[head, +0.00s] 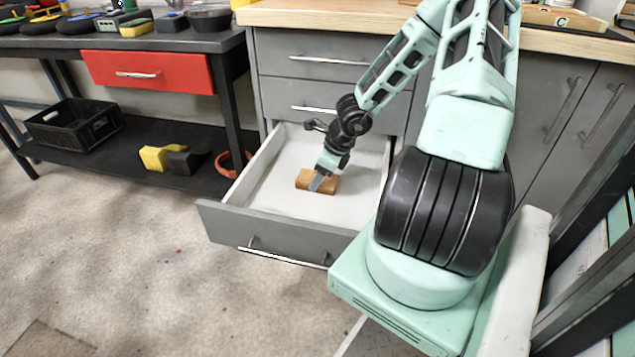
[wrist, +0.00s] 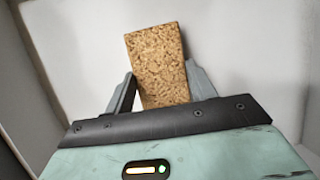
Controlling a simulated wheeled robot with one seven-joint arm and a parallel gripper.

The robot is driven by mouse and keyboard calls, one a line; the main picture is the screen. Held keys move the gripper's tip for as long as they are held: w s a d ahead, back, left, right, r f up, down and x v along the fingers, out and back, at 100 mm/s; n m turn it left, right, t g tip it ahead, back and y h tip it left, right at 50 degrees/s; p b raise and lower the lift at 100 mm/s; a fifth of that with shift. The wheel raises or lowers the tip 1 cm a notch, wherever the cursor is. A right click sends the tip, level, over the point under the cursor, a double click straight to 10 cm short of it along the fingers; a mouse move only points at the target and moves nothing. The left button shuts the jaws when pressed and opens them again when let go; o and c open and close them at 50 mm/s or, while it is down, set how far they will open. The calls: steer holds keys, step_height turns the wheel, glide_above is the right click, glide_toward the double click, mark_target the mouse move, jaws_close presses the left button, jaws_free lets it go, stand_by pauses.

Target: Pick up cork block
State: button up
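The cork block (head: 329,184) is a tan speckled rectangular block inside the open white drawer (head: 275,200). In the wrist view the cork block (wrist: 157,62) lies between my gripper's two fingers and sticks out beyond their tips. My gripper (head: 317,182) reaches down into the drawer at the block. Its fingers (wrist: 160,80) are apart, one on each side of the block. A narrow gap shows at the left finger; the right finger is close to the block's edge, and I cannot tell whether it touches. The block's near end is hidden by my gripper's body.
The drawer's grey front (head: 285,238) and side walls surround my gripper. Closed grey drawers (head: 315,70) and a wooden worktop (head: 330,18) stand behind. At left are a workbench with a red drawer (head: 150,72) and a black crate (head: 73,125). The floor at front left is clear.

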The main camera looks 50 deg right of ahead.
step_height(320, 180, up, 10)
steer(key=p, duration=0.8)
steer(key=shift+p, duration=0.4)
steer(key=shift+o, duration=0.4)
